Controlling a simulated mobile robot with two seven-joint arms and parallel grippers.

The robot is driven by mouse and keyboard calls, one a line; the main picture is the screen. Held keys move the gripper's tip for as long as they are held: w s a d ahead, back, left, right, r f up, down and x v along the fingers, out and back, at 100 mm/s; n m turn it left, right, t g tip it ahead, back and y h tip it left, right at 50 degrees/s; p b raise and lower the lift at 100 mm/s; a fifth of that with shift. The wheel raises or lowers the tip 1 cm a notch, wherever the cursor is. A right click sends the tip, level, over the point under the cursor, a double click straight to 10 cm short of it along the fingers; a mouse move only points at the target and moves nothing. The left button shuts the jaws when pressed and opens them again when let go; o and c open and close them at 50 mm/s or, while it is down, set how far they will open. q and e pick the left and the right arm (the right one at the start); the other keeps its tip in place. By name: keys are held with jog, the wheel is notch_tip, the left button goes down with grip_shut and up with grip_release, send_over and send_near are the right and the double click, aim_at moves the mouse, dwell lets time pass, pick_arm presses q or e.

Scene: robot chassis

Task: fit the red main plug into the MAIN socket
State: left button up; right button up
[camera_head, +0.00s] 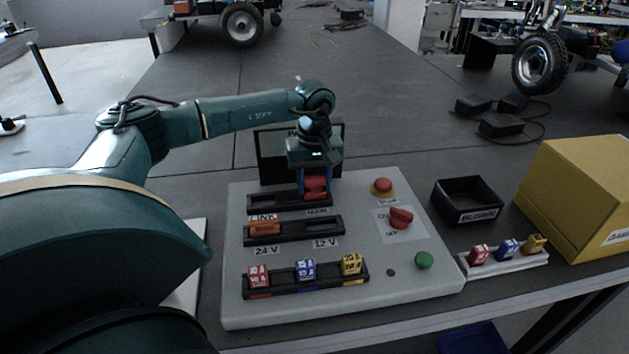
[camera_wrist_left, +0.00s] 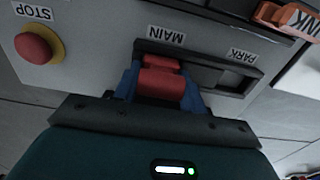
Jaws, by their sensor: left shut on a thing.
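My left gripper (camera_head: 315,188) is shut on the red main plug (camera_head: 316,184), at the right end of the rear black holder (camera_head: 277,202). In the left wrist view, blue fingers (camera_wrist_left: 160,88) flank the red plug (camera_wrist_left: 162,84), beside the MAIN label (camera_wrist_left: 166,35). The plug is at the MAIN socket's opening; how deep it sits is hidden by the fingers. The PARK end (camera_wrist_left: 228,76) of the holder beside it looks empty. My right gripper is not in view.
An orange plug (camera_head: 264,229) lies in the middle holder by the LINK label. Several coloured fuses stand in the front holder (camera_head: 314,282). A red stop button (camera_head: 382,186) and red switch (camera_head: 401,218) are right of my gripper. A black bin (camera_head: 468,198) and yellow box (camera_head: 580,190) stand further right.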

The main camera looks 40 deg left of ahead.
aim_at(315, 176)
pick_arm(q)
jog(key=shift+f, duration=0.2)
jog(key=o, duration=1)
jog(key=shift+r, duration=0.1)
notch_tip(315, 176, up, 12)
jog(key=shift+r, duration=0.15)
